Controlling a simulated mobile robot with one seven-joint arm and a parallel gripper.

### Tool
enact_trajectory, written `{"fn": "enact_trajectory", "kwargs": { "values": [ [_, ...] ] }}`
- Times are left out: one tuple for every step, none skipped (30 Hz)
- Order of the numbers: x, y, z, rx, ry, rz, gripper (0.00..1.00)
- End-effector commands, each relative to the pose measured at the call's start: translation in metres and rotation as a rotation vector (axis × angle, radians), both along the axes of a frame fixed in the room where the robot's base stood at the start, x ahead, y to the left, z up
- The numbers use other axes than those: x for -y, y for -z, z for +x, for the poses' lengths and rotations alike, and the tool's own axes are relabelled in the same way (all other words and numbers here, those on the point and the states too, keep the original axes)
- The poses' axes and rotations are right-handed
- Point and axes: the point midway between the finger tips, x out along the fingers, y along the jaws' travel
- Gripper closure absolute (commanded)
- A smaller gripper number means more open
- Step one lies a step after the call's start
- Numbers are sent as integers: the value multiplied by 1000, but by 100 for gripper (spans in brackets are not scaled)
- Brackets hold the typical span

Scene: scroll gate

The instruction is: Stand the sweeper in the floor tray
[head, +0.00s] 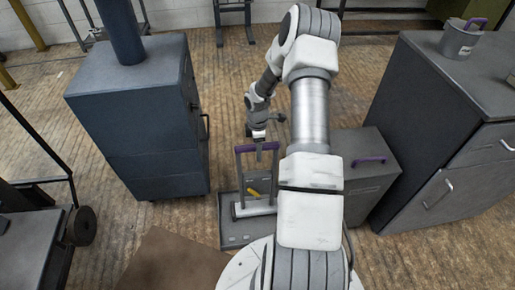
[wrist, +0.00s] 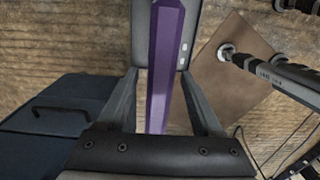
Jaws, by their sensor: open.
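The sweeper has a purple top bar (head: 246,148), grey side posts and a pale roller (head: 253,209) at its foot. It stands upright, with its foot within the outline of the grey floor tray (head: 232,238). My gripper (head: 258,153) points down at the top bar. In the wrist view the purple bar (wrist: 166,50) runs between the two open fingers (wrist: 160,75), with gaps at its sides. My arm hides part of the sweeper's right side and of the tray in the head view.
A dark blue cabinet (head: 150,125) with a pipe stands left of the tray. A grey box (head: 365,180) with a purple handle and a grey drawer cabinet (head: 455,130) stand at right. A brown mat (head: 175,262) lies in front. Floor behind the sweeper is clear.

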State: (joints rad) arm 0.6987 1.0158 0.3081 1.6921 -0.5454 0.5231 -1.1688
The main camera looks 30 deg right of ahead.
Motion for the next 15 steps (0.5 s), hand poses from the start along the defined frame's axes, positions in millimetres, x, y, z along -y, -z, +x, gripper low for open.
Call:
{"fn": "enact_trajectory", "kwargs": {
  "values": [
    [0, -8, 1, 3, 0, -1, 33],
    [1, -13, 1, 3, 0, -1, 33],
    [1, -20, 1, 4, 0, -2, 33],
    [1, -26, 1, 4, 0, -3, 33],
    [1, -33, 1, 4, 0, -3, 33],
    [1, -43, 1, 4, 1, -3, 33],
    [1, -51, 2, 5, 1, -4, 33],
    [1, -58, 1, 5, 2, -3, 33],
    [1, -69, 1, 5, 1, -4, 33],
    [1, -76, 2, 6, 1, -4, 33],
    [1, -84, 2, 6, 0, -4, 33],
    [1, -94, 1, 6, 1, -4, 33],
    [1, -101, 1, 5, 1, -4, 33],
    [1, -108, 2, 6, 2, -3, 33],
    [1, -118, 2, 6, 1, -4, 33]
  ]
}}
